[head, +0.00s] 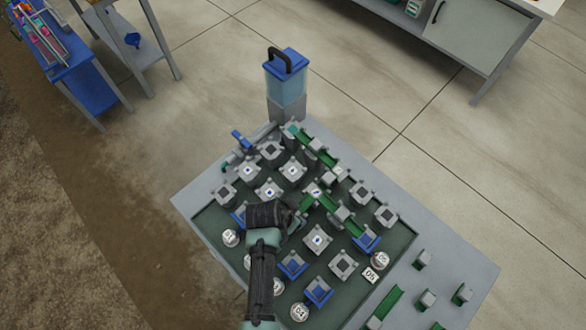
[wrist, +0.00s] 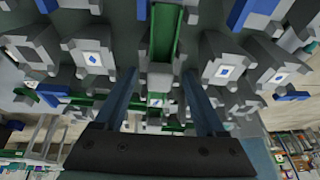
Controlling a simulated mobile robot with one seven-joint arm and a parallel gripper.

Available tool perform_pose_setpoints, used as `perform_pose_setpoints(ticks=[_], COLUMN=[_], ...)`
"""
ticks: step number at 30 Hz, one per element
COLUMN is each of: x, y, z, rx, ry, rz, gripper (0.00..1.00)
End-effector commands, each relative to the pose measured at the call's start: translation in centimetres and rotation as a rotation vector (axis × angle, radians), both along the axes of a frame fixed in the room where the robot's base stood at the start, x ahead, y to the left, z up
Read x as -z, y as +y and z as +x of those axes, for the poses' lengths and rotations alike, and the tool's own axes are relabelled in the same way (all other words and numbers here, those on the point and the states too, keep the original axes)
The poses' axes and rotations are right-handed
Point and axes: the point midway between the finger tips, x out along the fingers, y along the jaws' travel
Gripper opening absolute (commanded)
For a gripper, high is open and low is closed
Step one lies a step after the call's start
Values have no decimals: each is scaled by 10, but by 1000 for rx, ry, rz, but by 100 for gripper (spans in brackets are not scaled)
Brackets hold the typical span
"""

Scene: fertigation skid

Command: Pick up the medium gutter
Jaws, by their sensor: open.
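Several green gutters with grey end blocks are in view; I cannot tell for sure which is the medium one. One green gutter (head: 340,213) lies among the grey posts, just right of my gripper (head: 300,211) in the head view. In the wrist view a green gutter (wrist: 165,35) with a grey end block (wrist: 160,76) lies ahead, in line with the gap between my fingers (wrist: 160,88). My gripper is open, and I see nothing held. Another green gutter (head: 318,149) sits at the board's far edge. A further green gutter (head: 388,304) lies on the right side of the table.
Grey posts, some with blue parts, crowd the dark green board (head: 212,222) around my gripper. Round white labelled pieces (head: 300,312) stand near its front. A blue-lidded tank (head: 286,82) stands behind the table. Small grey-and-green pieces (head: 462,294) lie on the grey table (head: 470,262), with bare room between.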

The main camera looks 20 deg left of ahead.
Motion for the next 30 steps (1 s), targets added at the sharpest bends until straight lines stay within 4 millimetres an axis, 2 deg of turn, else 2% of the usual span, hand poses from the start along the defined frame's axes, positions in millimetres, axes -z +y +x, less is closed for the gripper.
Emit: perform_pose_setpoints(ticks=[6,18,30], x=[0,0,-2], y=[0,0,0], z=[0,0,1], rx=[1,1,1], ry=[0,0,-1], rz=[0,0,1], gripper=[72,0,0])
